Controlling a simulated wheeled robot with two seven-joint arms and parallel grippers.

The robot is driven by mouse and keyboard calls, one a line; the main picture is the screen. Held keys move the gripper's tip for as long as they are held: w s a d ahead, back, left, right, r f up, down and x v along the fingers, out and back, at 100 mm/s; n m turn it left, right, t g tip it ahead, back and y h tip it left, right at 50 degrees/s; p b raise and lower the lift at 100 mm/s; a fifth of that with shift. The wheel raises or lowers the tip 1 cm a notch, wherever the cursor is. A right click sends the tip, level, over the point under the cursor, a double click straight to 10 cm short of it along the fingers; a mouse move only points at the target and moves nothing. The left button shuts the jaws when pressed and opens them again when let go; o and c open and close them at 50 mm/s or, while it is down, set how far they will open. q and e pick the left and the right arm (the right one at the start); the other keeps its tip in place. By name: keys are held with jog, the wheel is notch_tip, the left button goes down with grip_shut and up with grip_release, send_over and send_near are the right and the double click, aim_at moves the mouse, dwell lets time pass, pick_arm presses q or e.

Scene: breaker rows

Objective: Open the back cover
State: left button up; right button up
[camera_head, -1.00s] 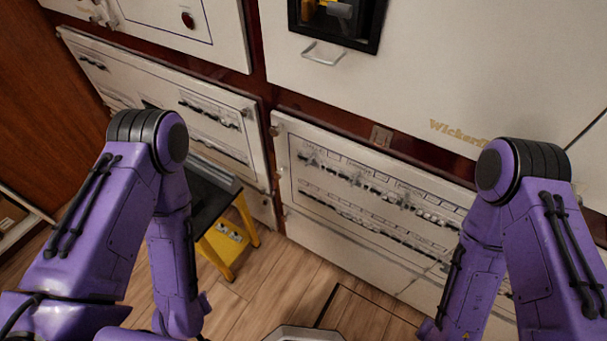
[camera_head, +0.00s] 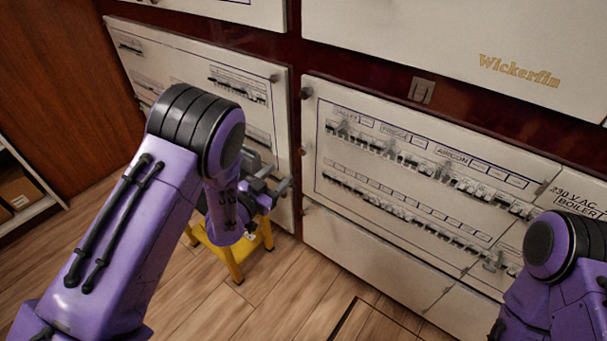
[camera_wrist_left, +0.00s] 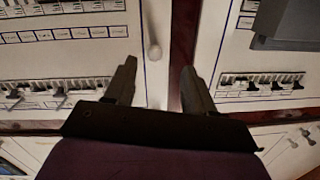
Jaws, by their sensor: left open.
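I cannot tell which panel is the back cover. A white breaker panel (camera_head: 400,170) with rows of switches fills the middle and right of the head view. Another white breaker panel (camera_head: 185,62) stands to its left, partly hidden by my left arm. My left gripper (camera_head: 272,187) is open and empty, in front of the left panel's right edge. In the left wrist view its two fingers (camera_wrist_left: 158,70) are apart, with a pale knob (camera_wrist_left: 155,52) showing between them. Contact cannot be told. My right forearm shows at the lower right; its gripper is out of view.
A yellow stool (camera_head: 232,250) stands on the wooden floor (camera_head: 290,285) behind my left arm. A dark red frame strip (camera_head: 297,130) separates the panels. A small latch plate (camera_head: 421,90) sits above the right panel. A shelf (camera_head: 40,205) stands at far left.

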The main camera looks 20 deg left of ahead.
aim_at(301, 152)
pick_arm(q)
jog(key=shift+m+h, duration=0.6)
jog(key=x, duration=0.4)
jog(key=r+x, duration=0.1)
jog(key=x, duration=0.6)
jog(key=shift+w+d+r, duration=0.2)
jog(key=shift+w+r, duration=0.15)
grip_shut()
jog(key=shift+s+a, duration=0.1)
